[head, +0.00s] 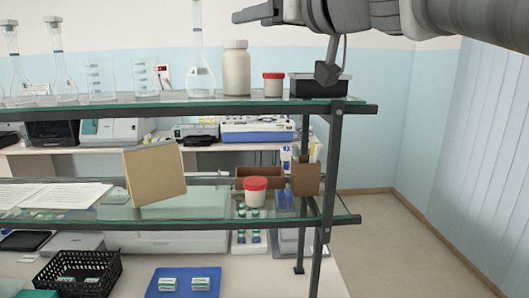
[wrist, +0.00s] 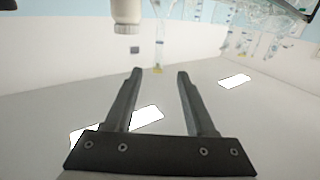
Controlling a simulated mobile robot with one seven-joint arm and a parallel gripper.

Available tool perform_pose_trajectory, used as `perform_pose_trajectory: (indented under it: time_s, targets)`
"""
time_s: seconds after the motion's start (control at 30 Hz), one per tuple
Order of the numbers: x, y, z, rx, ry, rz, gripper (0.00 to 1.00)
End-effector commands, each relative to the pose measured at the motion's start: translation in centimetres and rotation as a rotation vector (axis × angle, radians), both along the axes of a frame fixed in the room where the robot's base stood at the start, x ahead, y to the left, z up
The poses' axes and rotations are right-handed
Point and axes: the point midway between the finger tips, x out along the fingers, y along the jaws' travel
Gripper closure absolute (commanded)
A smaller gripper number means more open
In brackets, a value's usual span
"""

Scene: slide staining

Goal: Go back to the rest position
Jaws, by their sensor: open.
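My gripper (wrist: 160,72) is open in the wrist view, with its two dark fingers apart and nothing between them. The wrist view appears upside down. In the head view my gripper (head: 250,14) is at the top edge, its dark fingers pointing left, above the top glass shelf (head: 150,108). The arm comes in from the upper right corner. A white bottle (head: 236,68) and a tall flask (head: 200,62) stand on that shelf below and left of the gripper, apart from it. The bottle (wrist: 126,12) also shows in the wrist view.
A red-lidded jar (head: 273,86) and a black tray (head: 318,86) are on the top shelf. The lower shelf holds a tan board (head: 155,174) and another red-lidded jar (head: 255,190). A black basket (head: 82,270) and blue tray (head: 183,282) are below. The right floor (head: 420,240) is clear.

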Motion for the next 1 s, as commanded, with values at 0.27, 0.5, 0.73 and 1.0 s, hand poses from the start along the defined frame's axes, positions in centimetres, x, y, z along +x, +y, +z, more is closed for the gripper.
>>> perform_pose_trajectory:
  time_s: [0.27, 0.5, 0.73, 1.0]
  targets:
    - [0.2, -6.7, -1.2, 0.09, -0.148, -0.324, 0.45]
    - [-1.3, -15.1, -10.1, 0.044, 0.002, -0.697, 0.45]
    - [-6.8, -19.4, -24.8, -0.116, 0.401, -0.875, 0.45]
    - [-16.3, -17.0, -39.4, -0.299, 0.887, -0.722, 0.45]
